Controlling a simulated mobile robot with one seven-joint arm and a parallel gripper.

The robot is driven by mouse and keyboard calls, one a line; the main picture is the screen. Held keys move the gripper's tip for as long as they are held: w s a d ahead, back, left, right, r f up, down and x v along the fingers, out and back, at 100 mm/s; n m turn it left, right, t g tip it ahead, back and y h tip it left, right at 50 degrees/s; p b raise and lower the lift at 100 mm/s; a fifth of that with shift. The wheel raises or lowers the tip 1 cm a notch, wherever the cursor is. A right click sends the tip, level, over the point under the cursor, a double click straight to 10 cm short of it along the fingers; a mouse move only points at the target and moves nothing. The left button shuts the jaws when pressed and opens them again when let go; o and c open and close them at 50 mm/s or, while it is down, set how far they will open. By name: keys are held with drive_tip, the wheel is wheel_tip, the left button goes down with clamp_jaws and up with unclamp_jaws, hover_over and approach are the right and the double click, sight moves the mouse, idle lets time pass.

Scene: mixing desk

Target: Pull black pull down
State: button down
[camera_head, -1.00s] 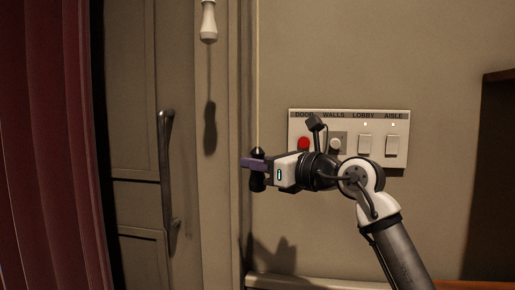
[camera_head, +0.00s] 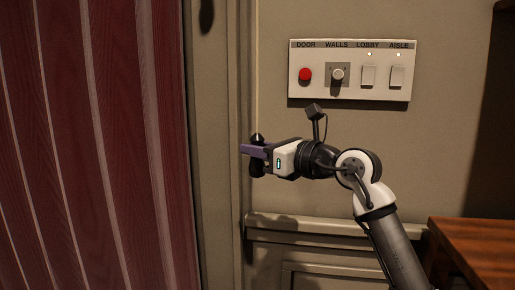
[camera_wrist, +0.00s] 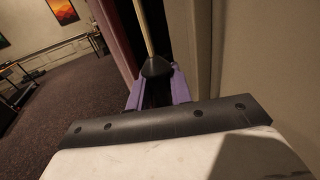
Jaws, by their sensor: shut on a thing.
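The black pull (camera_head: 257,168) hangs upright on a thin pale cord (camera_head: 256,100) close to the wall in the head view. My gripper (camera_head: 253,152) is shut on its middle. Its dark top and bottom show above and below the purple fingers. In the wrist view, the pull's dark cone-shaped top (camera_wrist: 156,68) sits between the purple fingers (camera_wrist: 157,92), with the cord (camera_wrist: 143,25) running up from it. The lower part of the pull is hidden there.
A switch panel (camera_head: 350,93) with a red button, a knob and two switches is on the wall above my gripper. A red striped curtain (camera_head: 110,150) fills the left side. A wooden surface (camera_head: 480,245) stands at lower right. The wrist view shows carpeted floor (camera_wrist: 60,105).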

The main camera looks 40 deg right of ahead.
drive_tip(key=c, duration=1.3)
unclamp_jaws()
drive_tip(key=v, duration=1.3)
drive_tip(key=shift+s, duration=0.4)
drive_tip(key=shift+w, duration=0.1)
